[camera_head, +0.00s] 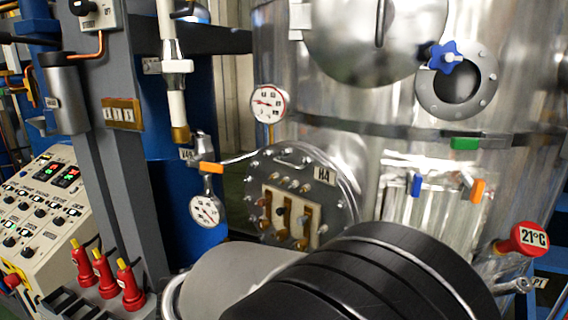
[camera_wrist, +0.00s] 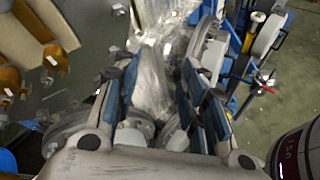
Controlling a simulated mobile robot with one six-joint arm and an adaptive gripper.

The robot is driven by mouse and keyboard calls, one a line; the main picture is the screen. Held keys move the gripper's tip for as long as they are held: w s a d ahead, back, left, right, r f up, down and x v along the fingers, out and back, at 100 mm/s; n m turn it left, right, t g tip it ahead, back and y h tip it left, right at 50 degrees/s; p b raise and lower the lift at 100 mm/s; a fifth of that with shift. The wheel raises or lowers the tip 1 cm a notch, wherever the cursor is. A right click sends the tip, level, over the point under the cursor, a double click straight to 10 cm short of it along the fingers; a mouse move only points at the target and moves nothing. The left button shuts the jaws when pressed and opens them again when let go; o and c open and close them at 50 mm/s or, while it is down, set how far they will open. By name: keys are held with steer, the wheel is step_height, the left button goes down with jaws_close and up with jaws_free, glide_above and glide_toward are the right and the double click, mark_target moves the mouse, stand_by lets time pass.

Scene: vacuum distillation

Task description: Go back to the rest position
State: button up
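My gripper (camera_wrist: 158,82) shows in the wrist view. Its two fingers, with blue pads, stand apart, and I see nothing held between them. Shiny metal of the vessel shows beyond the gap. In the head view a large dark rounded part of my arm fills the bottom centre and hides what lies behind it. The gripper itself does not show clearly in the head view.
Left are a control console (camera_head: 40,215) and red-bodied handles (camera_head: 103,272). Floor (camera_wrist: 285,100) shows right in the wrist view.

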steer(key=s+d+f+m+g+y+b, duration=0.45)
steer(key=s+d+f+m, duration=0.3)
steer(key=s+d, duration=0.3)
steer(key=s+a+f+m+t+y+b, duration=0.1)
steer(key=s+f+m+t+y+b, duration=0.2)
steer(key=s+f+m+y+b, duration=0.4)
steer(key=s+f+m+b, duration=0.1)
steer(key=s+m+b, duration=0.1)
steer(key=s+m, duration=0.1)
steer(key=shift+s+a+m, duration=0.2)
steer(key=shift+a+m, duration=0.15)
steer(key=shift+m, duration=0.5)
